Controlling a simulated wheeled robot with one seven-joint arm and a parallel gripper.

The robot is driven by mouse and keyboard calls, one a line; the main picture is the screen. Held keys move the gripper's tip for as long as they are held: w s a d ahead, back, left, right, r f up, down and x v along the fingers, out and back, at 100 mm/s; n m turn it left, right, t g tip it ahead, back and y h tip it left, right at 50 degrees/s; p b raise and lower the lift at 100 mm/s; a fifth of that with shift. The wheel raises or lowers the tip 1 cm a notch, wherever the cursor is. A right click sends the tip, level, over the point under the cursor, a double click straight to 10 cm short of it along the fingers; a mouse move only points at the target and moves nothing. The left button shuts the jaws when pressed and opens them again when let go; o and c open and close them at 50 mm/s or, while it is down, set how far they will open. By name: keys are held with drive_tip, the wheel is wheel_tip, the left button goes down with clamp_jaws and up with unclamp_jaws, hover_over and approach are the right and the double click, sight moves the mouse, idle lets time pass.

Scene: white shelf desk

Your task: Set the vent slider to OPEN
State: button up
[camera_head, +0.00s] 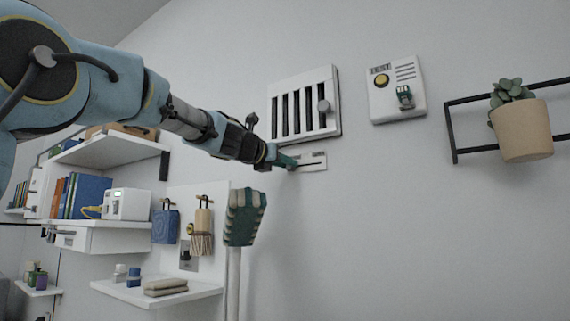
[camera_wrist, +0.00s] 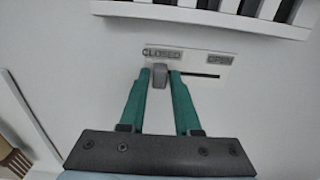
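The vent slider is a white plate (camera_wrist: 222,59) on the wall, labelled CLOSED at left and OPEN at right, with a dark horizontal slot. Its grey knob (camera_wrist: 160,74) is at the CLOSED end in the wrist view. The plate also shows in the head view (camera_head: 314,161), below the vent grille (camera_head: 305,104); there my gripper hides its left end. My gripper (camera_wrist: 160,78) has its teal fingertips on either side of the knob. Little or no gap shows between fingers and knob, and I cannot tell whether they grip it. My gripper also shows in the head view (camera_head: 290,161).
A white box with a yellow button (camera_head: 397,89) is on the wall at right. A potted plant (camera_head: 523,128) sits at a black wall rack further right. A green-ended pole-like object (camera_head: 244,215) stands below my gripper. White shelves (camera_head: 130,154) with books are at left.

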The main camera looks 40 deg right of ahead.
clamp_jaws()
idle(1.0)
